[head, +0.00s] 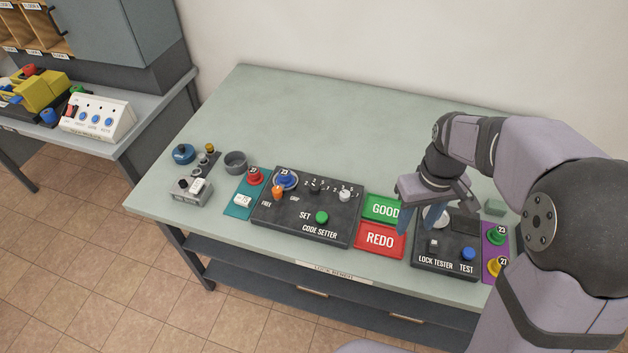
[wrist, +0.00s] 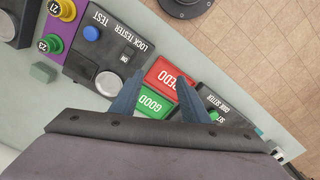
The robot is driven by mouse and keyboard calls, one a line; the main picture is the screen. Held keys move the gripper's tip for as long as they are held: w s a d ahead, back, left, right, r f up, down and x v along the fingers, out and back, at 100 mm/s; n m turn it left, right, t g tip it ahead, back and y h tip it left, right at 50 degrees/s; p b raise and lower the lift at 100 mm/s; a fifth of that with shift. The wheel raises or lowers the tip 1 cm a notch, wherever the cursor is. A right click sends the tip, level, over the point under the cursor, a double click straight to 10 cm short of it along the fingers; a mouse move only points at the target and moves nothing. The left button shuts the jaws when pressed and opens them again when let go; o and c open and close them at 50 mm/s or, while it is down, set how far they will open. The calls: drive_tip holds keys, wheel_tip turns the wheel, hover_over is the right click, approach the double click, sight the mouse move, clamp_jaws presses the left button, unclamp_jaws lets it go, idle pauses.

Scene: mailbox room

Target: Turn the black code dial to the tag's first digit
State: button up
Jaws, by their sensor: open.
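The black code dial (head: 316,187) stands upright on the dark code setter box (head: 335,231), with small digits around it. A white dial (head: 345,194) is to its right. A white tag (head: 243,201) lies on the teal mat (head: 232,211) left of the box; its print is too small to read surely. My gripper (head: 419,222) is open and empty, over the gap between the GOOD and REDO pads and the lock tester, well right of the dial. In the wrist view its fingers (wrist: 160,76) point over the pads; the code setter (wrist: 208,98) is partly hidden behind a finger.
The green GOOD pad (head: 382,208) and red REDO pad (head: 380,240) lie right of the code setter. The lock tester (head: 447,252) is beyond them, beside a purple mat (head: 488,258). A grey cup (head: 235,162) stands at left. The back of the bench (head: 320,115) is clear.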

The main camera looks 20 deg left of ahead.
drive_tip(key=w+a+n, duration=0.3)
drive_tip(key=w+a, duration=0.2)
drive_tip(key=w, duration=0.1)
drive_tip(key=n+p, duration=0.1)
drive_tip(key=n, duration=0.8)
hover_over(315, 186)
wheel_tip(315, 186, down, 3)
drive_tip(key=shift+f, duration=0.1)
drive_tip(key=shift+f+p, duration=1.35)
drive_tip(key=shift+f, duration=2.3)
drive_tip(key=c, duration=1.1)
drive_tip(key=shift+o, duration=0.2)
